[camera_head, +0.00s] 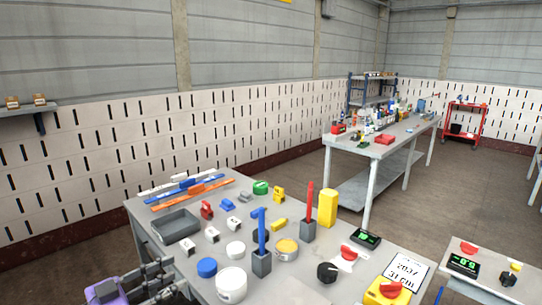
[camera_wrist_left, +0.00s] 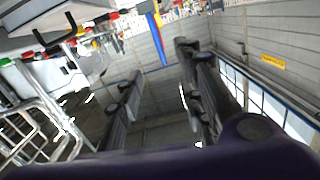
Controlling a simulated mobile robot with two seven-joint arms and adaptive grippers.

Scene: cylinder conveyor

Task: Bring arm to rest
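My left arm shows at the lower left of the head view, with a purple wrist part and dark gripper (camera_head: 150,280) beside the near left edge of the grey worktable (camera_head: 330,285). In the left wrist view, the two dark fingers of my left gripper (camera_wrist_left: 160,75) stand apart with nothing between them. The gripper is open and empty. The wrist view is tilted and shows wall and shelving beyond the fingers. My right arm and gripper are in neither view.
A second table (camera_head: 400,140) stands behind. A smaller table (camera_head: 520,262) with a display is at the right.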

